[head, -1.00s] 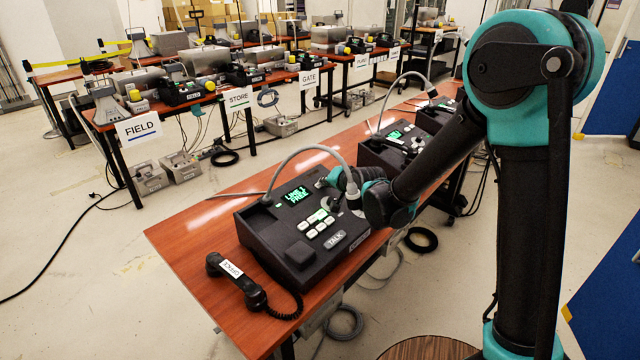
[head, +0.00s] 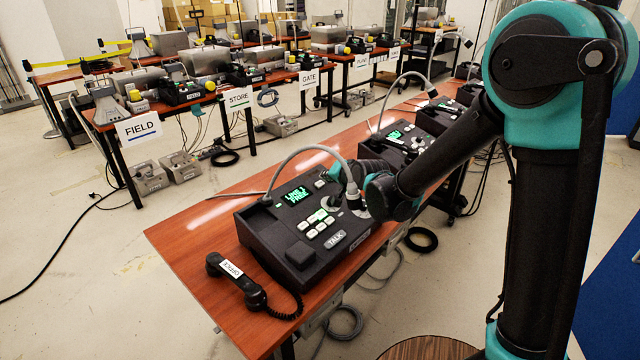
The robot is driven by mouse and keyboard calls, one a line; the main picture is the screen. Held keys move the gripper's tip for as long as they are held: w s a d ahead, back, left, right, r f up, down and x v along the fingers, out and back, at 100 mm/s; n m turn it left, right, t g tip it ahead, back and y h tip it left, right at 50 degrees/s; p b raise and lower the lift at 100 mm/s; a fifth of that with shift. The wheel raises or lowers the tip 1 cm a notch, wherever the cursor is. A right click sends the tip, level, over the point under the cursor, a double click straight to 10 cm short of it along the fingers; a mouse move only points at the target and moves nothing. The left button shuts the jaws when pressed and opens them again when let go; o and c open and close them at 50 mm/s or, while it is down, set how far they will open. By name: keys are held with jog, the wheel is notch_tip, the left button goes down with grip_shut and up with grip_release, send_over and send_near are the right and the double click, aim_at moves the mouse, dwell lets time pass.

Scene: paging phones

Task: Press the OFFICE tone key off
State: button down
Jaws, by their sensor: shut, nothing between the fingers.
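The near black paging phone (head: 262,228) stands on the red-brown table and has a green display (head: 298,196) that seems to read "LINE 1 FREE". Its black handset (head: 262,297), labelled OFFICE, lies off the phone at the table's near left. Several pale keys (head: 312,234) sit below the display, some with a greenish glow. A TALK key (head: 335,239) is at the front edge. I cannot read which key is the tone key. My gripper (head: 338,202) is shut and empty over the right part of this phone; whether it touches a key cannot be told.
A grey gooseneck microphone (head: 312,148) arches over the phone, close to my gripper. More black phones (head: 395,150) stand farther along the same table (head: 195,225). Tables with FIELD (head: 138,128), STORE and GATE signs stand behind.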

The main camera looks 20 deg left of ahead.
jog(key=shift+s+d+r, duration=0.1)
jog(key=shift+d+r, duration=0.1)
jog(key=shift+r, duration=0.55)
jog(key=shift+s+d+r, duration=0.1)
jog(key=shift+d+r, duration=0.05)
jog(key=shift+r, duration=0.55)
jog(key=shift+s+d+r, duration=0.1)
jog(key=shift+d+r, duration=0.1)
jog(key=shift+r, duration=0.55)
